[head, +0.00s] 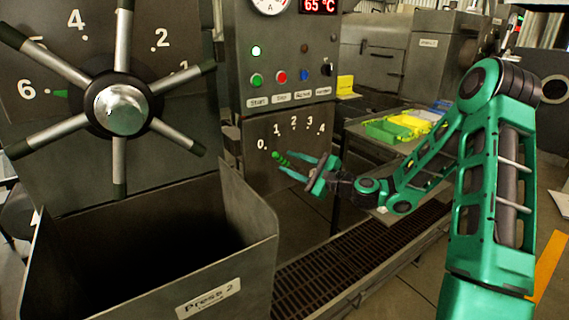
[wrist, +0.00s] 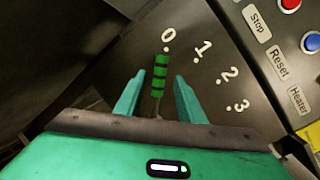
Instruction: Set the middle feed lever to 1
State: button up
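The handle points toward the 0 mark. In the wrist view the handle (wrist: 160,72) stands between my two fingers, its outer end just below the 0. My gripper (head: 299,163) is open around the handle, with a visible gap on each side. In the wrist view my gripper (wrist: 160,84) shows both teal fingers apart. The lever's base is mostly hidden behind my gripper. The 1 mark (wrist: 203,49) lies right of the 0.
A control box (head: 290,75) with buttons is above the dial. A metal bin (head: 250,255) labelled Press 2 stands left, below a large spoked handwheel (head: 122,108). A floor grate (head: 350,250) runs below my arm. Yellow and green trays (head: 402,126) stand behind.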

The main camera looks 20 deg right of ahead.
jog(key=shift+x, duration=1.45)
